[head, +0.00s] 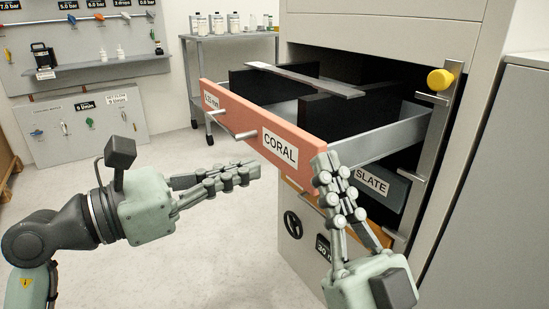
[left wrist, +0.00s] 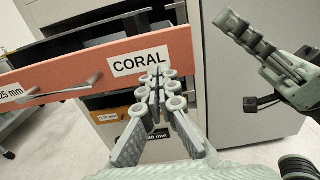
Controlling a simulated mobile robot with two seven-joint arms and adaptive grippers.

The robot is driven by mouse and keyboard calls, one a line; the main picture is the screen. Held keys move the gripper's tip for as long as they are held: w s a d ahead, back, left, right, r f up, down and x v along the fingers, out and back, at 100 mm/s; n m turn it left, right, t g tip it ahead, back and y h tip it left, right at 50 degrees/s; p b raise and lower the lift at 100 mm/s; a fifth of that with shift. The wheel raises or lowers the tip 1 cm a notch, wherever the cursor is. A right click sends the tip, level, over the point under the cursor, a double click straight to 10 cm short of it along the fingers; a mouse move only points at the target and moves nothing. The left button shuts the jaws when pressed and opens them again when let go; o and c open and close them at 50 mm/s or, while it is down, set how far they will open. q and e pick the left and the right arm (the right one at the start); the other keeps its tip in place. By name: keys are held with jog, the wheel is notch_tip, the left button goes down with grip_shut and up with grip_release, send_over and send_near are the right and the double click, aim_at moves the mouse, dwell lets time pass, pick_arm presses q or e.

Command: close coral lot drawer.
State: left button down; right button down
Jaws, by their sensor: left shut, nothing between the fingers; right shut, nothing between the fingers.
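The coral drawer (head: 262,134) is pulled out of the grey cabinet, with its CORAL label and a silver bar handle (head: 233,125) on the front. It also shows in the left wrist view (left wrist: 100,68). My left gripper (head: 250,173) is shut and empty, in front of and below the drawer front in the head view. In the left wrist view its fingertips (left wrist: 156,75) overlap the lower edge by the label; I cannot tell whether they touch. My right gripper (head: 325,160) is shut and empty at the right end of the drawer front; contact there is unclear.
A SLATE drawer (head: 382,187) and an orange-fronted drawer lie below the coral one. A yellow knob (head: 440,79) sits on the cabinet's right upright. A flat grey bar (head: 305,79) lies across the open drawer. A cart with bottles (head: 230,37) stands behind; the floor at left is clear.

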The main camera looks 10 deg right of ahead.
aim_at(292, 156)
pick_arm(q)
jog(key=x, duration=0.5)
jog(key=shift+d, duration=0.25)
jog(key=shift+w, duration=0.15)
